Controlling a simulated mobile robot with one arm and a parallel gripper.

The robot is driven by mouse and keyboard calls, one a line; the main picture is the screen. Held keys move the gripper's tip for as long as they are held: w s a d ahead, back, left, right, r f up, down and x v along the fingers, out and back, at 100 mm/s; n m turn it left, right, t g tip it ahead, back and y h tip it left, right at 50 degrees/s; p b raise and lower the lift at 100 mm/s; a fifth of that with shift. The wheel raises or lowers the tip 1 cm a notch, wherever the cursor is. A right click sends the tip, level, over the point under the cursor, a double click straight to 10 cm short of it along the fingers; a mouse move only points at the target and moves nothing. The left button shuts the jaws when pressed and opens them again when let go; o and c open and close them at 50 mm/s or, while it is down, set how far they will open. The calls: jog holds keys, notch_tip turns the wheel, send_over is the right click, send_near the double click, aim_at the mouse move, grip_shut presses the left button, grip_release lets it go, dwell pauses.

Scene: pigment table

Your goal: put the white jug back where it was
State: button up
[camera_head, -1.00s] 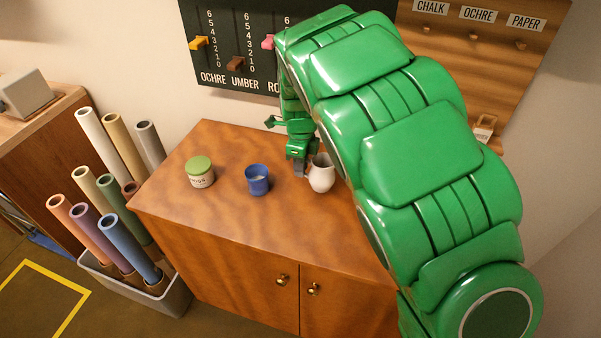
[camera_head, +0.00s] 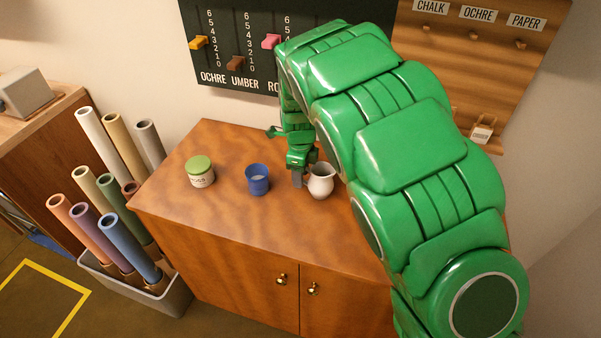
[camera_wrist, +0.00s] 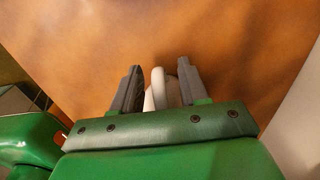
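The white jug (camera_head: 321,181) stands upright on the wooden cabinet top (camera_head: 225,218), at the right of the blue cup. My gripper (camera_head: 297,178) is low at the jug's left side. In the wrist view, the two grey fingers of my gripper (camera_wrist: 159,85) are apart on either side of the pale jug handle (camera_wrist: 158,86). A gap shows between the handle and the fingers, so the gripper looks open. Most of the jug's body is hidden in the wrist view by the gripper mount.
A blue cup (camera_head: 257,182) stands left of my gripper, and a green-lidded jar (camera_head: 200,171) stands farther left. Behind the top are a dark slider board (camera_head: 235,45) and a wooden peg board (camera_head: 480,60). The front of the top is clear.

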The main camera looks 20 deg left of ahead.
jog(key=shift+r, duration=0.1)
notch_tip(320, 180, up, 12)
jog(key=shift+r, duration=0.1)
dwell(0.6)
jog(key=shift+o, duration=0.5)
